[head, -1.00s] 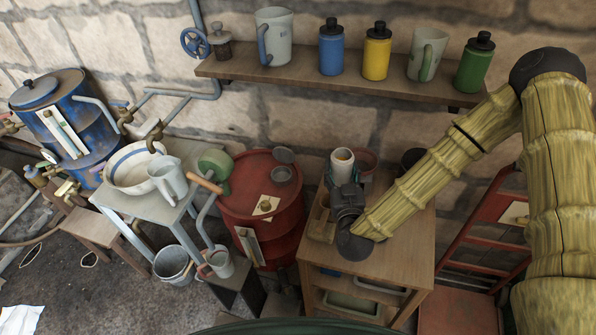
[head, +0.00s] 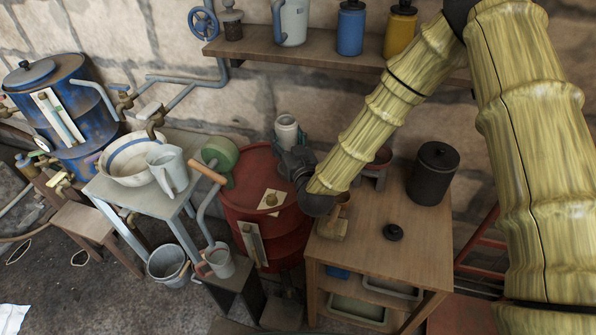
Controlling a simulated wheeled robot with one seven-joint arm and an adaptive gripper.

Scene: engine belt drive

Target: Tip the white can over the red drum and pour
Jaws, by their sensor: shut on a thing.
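The white can (head: 286,130) is upright, its open top facing up, at the back right of the red drum (head: 255,190) in the picture. My gripper (head: 288,148) is shut on it; the dark gripper body covers its lower part. The can appears to be raised above the drum top, but its exact height is hard to tell. The drum stands on the floor left of the wooden table, with a paper label and a brass knob on top. The drum's opening is hidden behind my gripper.
The wooden table (head: 400,262) holds a black canister (head: 433,173) and a small black lid (head: 392,232). A green funnel-like vessel (head: 220,153) and a crank with a wooden handle (head: 208,172) crowd the drum's left. A shelf (head: 330,52) runs above.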

